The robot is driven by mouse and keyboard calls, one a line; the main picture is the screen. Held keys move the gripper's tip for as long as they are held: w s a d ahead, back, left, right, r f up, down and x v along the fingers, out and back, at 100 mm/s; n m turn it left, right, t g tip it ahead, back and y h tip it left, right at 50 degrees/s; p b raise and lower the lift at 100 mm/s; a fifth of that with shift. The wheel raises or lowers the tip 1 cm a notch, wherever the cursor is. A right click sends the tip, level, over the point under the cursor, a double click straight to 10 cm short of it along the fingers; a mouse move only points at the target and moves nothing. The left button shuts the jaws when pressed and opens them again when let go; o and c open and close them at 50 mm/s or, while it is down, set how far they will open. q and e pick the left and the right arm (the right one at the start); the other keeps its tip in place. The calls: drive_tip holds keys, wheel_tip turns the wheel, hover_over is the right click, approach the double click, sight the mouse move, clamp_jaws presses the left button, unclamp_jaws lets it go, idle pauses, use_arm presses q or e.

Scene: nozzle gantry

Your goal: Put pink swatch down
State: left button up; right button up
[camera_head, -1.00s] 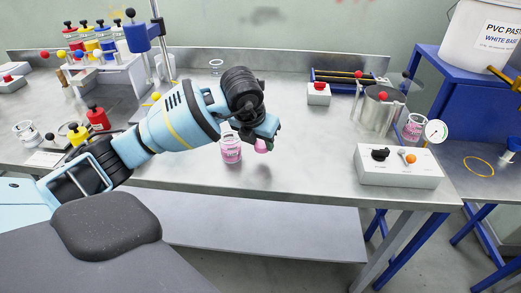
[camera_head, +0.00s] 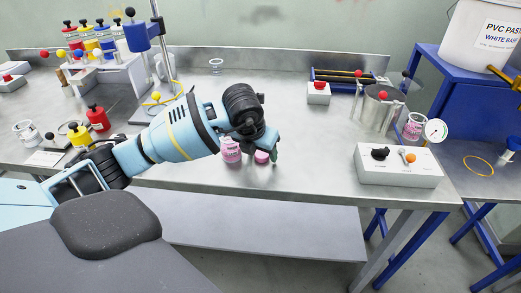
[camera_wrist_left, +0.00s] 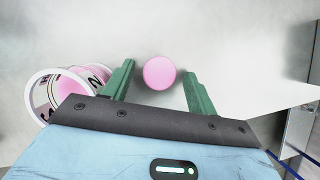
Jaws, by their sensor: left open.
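The pink swatch (camera_wrist_left: 159,73) is a small round pink disc at the steel bench top, between the two green fingers in the left wrist view, with a gap on each side. In the head view the pink swatch (camera_head: 262,157) shows just below my left gripper (camera_head: 263,158). My left gripper is open around the swatch, and in the wrist view its fingertips (camera_wrist_left: 158,76) stand apart from it. A clear cup with pink contents (camera_head: 231,151) stands just left of the swatch, and this cup also shows in the wrist view (camera_wrist_left: 72,92). My right gripper is not in view.
A white control box (camera_head: 398,167) stands to the right on the bench. A red-button box (camera_head: 318,93) and a metal pot (camera_head: 377,112) are behind. The bench's front edge is close to the swatch. Bare steel (camera_head: 310,150) lies between swatch and control box.

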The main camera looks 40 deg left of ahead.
use_arm(q)
drive_tip(key=shift+r, duration=0.25)
drive_tip(key=v, duration=1.1)
drive_tip(key=shift+s+r+p, duration=0.15)
drive_tip(key=shift+r+p, duration=0.2)
drive_tip(key=shift+p, duration=0.05)
